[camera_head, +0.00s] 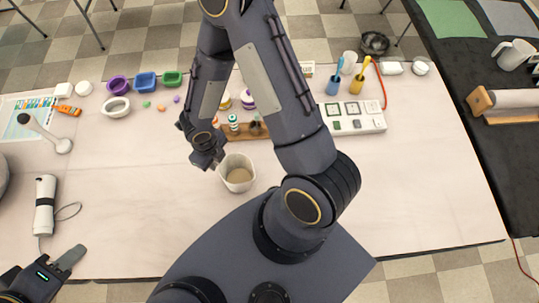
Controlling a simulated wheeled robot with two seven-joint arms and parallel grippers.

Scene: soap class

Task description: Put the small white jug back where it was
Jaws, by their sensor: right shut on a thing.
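A small white jug (237,180), with something tan inside, is near the middle of the pale table. My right gripper (212,160) is at the jug's upper left side and is shut on it; the fingers are partly hidden by the wrist. I cannot tell whether the jug's base touches the table. My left gripper (70,258) is low at the left front corner, apart from the jug, with no object seen in it. Its fingers show only in part.
A wooden rack (245,131) with small bottles stands just behind the jug, partly hidden by my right arm. A white tray (375,122) is to the right. A grey-white handheld tool (45,205) lies at left. The table's right front is clear. A larger white jug (513,55) stands on the black table.

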